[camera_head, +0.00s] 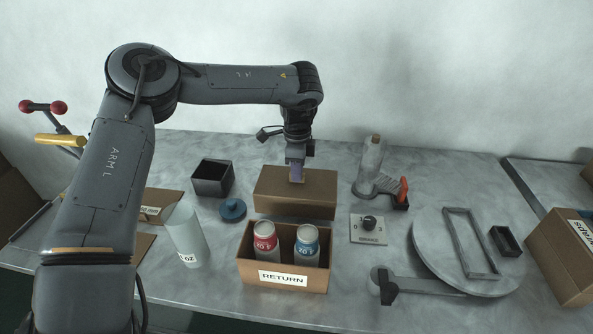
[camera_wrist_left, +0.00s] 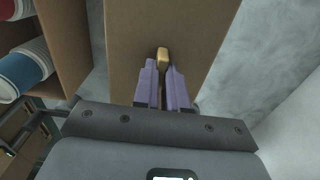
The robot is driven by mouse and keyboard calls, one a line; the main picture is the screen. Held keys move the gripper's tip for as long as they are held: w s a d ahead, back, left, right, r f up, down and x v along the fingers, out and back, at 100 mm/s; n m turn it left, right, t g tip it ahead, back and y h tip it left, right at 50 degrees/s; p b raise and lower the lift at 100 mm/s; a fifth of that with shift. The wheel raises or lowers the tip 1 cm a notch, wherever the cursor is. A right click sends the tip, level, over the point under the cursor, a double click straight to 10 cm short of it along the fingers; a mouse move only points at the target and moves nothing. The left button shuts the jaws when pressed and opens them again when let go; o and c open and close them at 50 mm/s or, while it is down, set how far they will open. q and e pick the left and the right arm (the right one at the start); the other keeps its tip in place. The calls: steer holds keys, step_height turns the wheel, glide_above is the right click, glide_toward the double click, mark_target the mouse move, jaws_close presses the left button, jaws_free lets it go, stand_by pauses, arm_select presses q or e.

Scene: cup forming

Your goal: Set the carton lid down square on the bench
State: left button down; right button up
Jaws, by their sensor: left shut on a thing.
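The carton lid (camera_head: 315,188) is a brown cardboard piece behind the return carton in the head view. My left gripper (camera_head: 296,175) comes down on its top from above. In the left wrist view my left gripper (camera_wrist_left: 163,80) has its two purple fingers shut on a small tan tab on the lid (camera_wrist_left: 185,28). The lid looks level and roughly in line with the carton; whether it touches the bench (camera_head: 350,285) is hard to tell. The open carton (camera_head: 254,280), labelled RETURN, holds a red cup (camera_head: 265,245) and a blue cup (camera_head: 306,248). My right gripper is not in view.
A black box (camera_head: 212,178) and a blue knobbed disc (camera_head: 232,210) stand left of the lid. A pale cylinder (camera_head: 185,235) stands further left. A brake dial (camera_head: 369,228), a grey tool with an orange part (camera_head: 380,180) and a round plate (camera_head: 440,270) lie to the right.

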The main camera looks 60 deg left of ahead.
arm_select(q)
steer(key=shift+w+f, duration=0.1)
steer(key=shift+f, duration=0.4)
steer(key=shift+r, duration=0.1)
steer(key=shift+f+b, duration=1.1)
steer(key=shift+f, duration=0.8)
steer(key=shift+f, duration=0.15)
steer(key=c, duration=1.1)
jaws_free()
